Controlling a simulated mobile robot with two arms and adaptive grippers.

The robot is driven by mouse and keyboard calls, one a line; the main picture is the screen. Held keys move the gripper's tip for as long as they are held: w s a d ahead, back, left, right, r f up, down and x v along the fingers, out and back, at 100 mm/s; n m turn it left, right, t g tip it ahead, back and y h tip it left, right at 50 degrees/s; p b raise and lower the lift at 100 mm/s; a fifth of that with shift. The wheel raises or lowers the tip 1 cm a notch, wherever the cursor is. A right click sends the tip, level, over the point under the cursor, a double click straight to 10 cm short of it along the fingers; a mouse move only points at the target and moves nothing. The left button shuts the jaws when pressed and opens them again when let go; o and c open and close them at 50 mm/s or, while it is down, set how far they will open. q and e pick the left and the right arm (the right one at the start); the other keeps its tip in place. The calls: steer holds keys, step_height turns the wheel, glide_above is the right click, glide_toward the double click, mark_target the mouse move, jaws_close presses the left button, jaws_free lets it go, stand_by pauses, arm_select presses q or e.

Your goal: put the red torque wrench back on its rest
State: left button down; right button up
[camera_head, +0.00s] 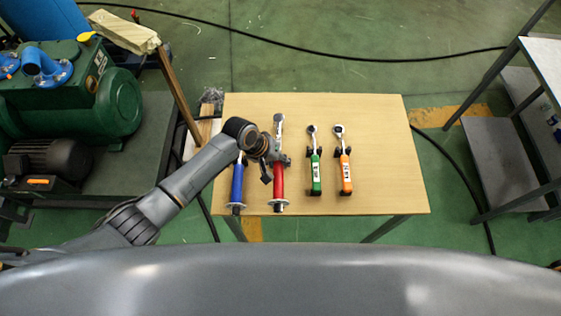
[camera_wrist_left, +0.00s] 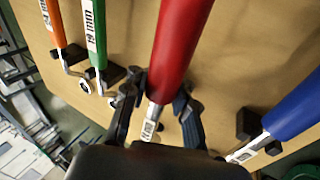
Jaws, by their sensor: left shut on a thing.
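The red torque wrench (camera_head: 278,185) lies lengthwise over the wooden table, with its metal head toward the far edge and its handle end toward the near edge. My left gripper (camera_head: 276,160) is shut around the wrench near where the red handle meets the metal shaft. In the left wrist view the red handle (camera_wrist_left: 180,45) runs up from between the fingers (camera_wrist_left: 158,112). The rest under the red wrench is hidden by the gripper and the wrench. I cannot tell whether the wrench touches it or hangs above. My right gripper is not in view.
A blue wrench (camera_head: 237,185) lies just left of the red one, partly under my left arm. A green wrench (camera_head: 316,174) and an orange wrench (camera_head: 345,174) lie to the right on black rests. The table (camera_head: 390,160) is bare at its right side. A green pump (camera_head: 110,105) stands left.

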arm_select(q)
steer(key=shift+r, duration=0.2)
steer(key=shift+f, duration=0.2)
steer(key=shift+f+b, duration=0.75)
steer(key=shift+f, duration=0.65)
